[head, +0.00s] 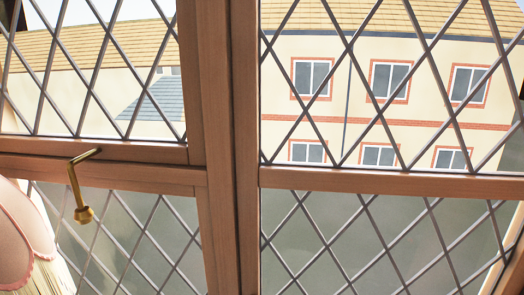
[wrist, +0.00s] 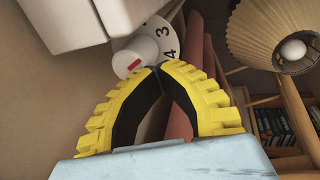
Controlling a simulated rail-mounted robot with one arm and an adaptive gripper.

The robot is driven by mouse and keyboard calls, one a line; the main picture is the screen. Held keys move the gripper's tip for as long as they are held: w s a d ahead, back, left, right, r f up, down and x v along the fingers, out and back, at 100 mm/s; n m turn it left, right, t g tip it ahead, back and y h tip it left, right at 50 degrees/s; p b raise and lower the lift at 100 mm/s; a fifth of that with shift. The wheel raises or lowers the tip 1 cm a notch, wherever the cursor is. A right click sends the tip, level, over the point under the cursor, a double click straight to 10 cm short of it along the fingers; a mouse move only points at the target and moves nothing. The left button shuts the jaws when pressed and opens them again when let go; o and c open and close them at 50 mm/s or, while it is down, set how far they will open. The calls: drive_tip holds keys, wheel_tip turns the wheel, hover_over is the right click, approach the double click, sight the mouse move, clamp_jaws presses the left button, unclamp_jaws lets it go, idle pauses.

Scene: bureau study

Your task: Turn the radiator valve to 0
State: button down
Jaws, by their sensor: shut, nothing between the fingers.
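The radiator valve (wrist: 150,46) is a white round knob in the upper middle of the wrist view. The numerals 3 and 4 and a red mark show on it; a 0 is not visible. My gripper (wrist: 158,68) has yellow ribbed fingers with black inner faces, and its tips meet just below the valve. It is shut and empty. The tips overlap the valve's lower edge in the picture; I cannot tell whether they touch it. The head view shows neither the valve nor my gripper.
A pleated lampshade (wrist: 265,30) and a bookshelf (wrist: 270,122) are at right. The head view shows a latticed window (head: 245,150) with a brass handle (head: 76,185).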

drive_tip(key=shift+s+d+p, duration=0.15)
drive_tip(key=shift+d+p, duration=0.55)
drive_tip(key=shift+p, duration=0.25)
drive_tip(key=shift+d+f+p, duration=0.1)
drive_tip(key=shift+d+p, duration=0.6)
drive_tip(key=shift+p, duration=0.15)
drive_tip(key=shift+s+d+p, duration=0.15)
drive_tip(key=shift+s+p, duration=0.15)
drive_tip(key=shift+p, duration=0.15)
idle(0.3)
wheel_tip(320, 180, up, 6)
drive_tip(key=p, duration=0.5)
drive_tip(key=shift+a, duration=0.25)
